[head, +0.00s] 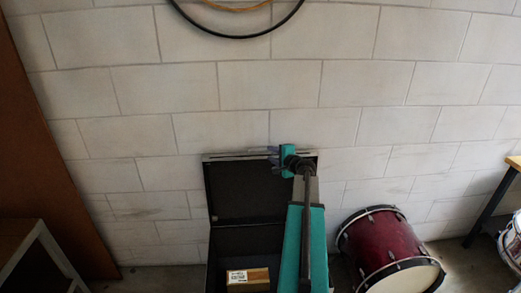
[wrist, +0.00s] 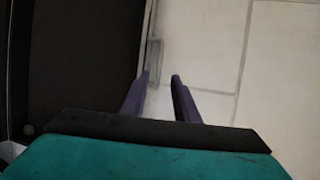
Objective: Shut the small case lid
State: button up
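The small case (head: 226,245) is black and stands open against the block wall. Its lid (head: 238,190) is raised upright, with its top edge near my gripper. A small cardboard box (head: 248,278) lies inside the case. My gripper (head: 273,152) is at the lid's top edge, and my arm hides the right side of the case. In the wrist view the dark lid (wrist: 75,60) fills the left. The two purple fingers (wrist: 160,80) are apart with a gap between them, beside the lid's edge. I cannot tell whether a finger touches it.
A red drum (head: 385,248) lies on the floor to the right of the case. A brown panel (head: 50,140) leans at the left, by a grey-edged piece of furniture (head: 38,250). A wooden-topped table (head: 497,200) and another drum stand at the far right.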

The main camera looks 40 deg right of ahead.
aim_at(259, 148)
jog(key=shift+p+x, duration=1.8)
jog(key=shift+x, duration=4.05)
jog(key=shift+d, duration=0.1)
jog(key=shift+c, duration=0.3)
grip_shut()
